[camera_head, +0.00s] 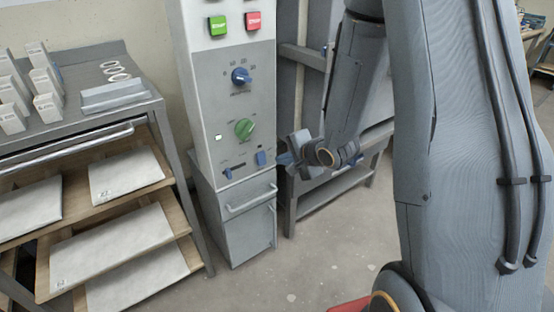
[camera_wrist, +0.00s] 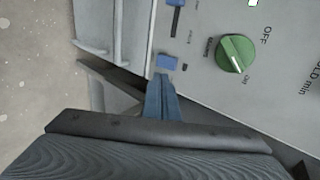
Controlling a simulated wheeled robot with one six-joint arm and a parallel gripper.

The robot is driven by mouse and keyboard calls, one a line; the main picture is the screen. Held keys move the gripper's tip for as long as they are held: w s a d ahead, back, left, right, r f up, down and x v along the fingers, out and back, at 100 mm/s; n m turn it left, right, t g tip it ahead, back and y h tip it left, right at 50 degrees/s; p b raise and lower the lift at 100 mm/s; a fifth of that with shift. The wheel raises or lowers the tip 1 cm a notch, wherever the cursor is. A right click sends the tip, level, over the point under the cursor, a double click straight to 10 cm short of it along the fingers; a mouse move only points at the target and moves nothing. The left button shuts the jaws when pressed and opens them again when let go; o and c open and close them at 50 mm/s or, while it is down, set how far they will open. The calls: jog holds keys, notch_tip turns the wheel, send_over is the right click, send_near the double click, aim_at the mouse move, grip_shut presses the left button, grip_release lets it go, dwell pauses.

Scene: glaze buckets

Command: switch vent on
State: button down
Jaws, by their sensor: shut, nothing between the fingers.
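The grey control panel (camera_head: 234,105) carries several controls, and I cannot read which one is labelled vent. A small blue switch (camera_head: 261,158) sits at its lower right; it also shows in the wrist view (camera_wrist: 166,62). A blue slider (camera_head: 227,173) sits lower left of it. A green knob (camera_head: 244,129) is above them; in the wrist view the green knob (camera_wrist: 235,53) has an OFF label beside it. My gripper (camera_head: 284,160) is shut and empty, just right of the small blue switch. In the wrist view its blue fingers (camera_wrist: 161,98) point at that switch; contact cannot be told.
A blue dial (camera_head: 241,76), a green button (camera_head: 217,26) and a red button (camera_head: 253,21) are higher on the panel. A grey cabinet with a handle (camera_head: 252,200) is below. A shelf rack (camera_head: 85,135) with boards stands left. Open floor lies in front.

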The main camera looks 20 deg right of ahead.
jog(key=shift+v, duration=1.35)
jog(key=shift+d+r+p, duration=0.1)
jog(key=shift+p, duration=0.95)
jog(key=p, duration=0.2)
jog(key=shift+s+p, duration=0.1)
jog(key=shift+p, duration=0.25)
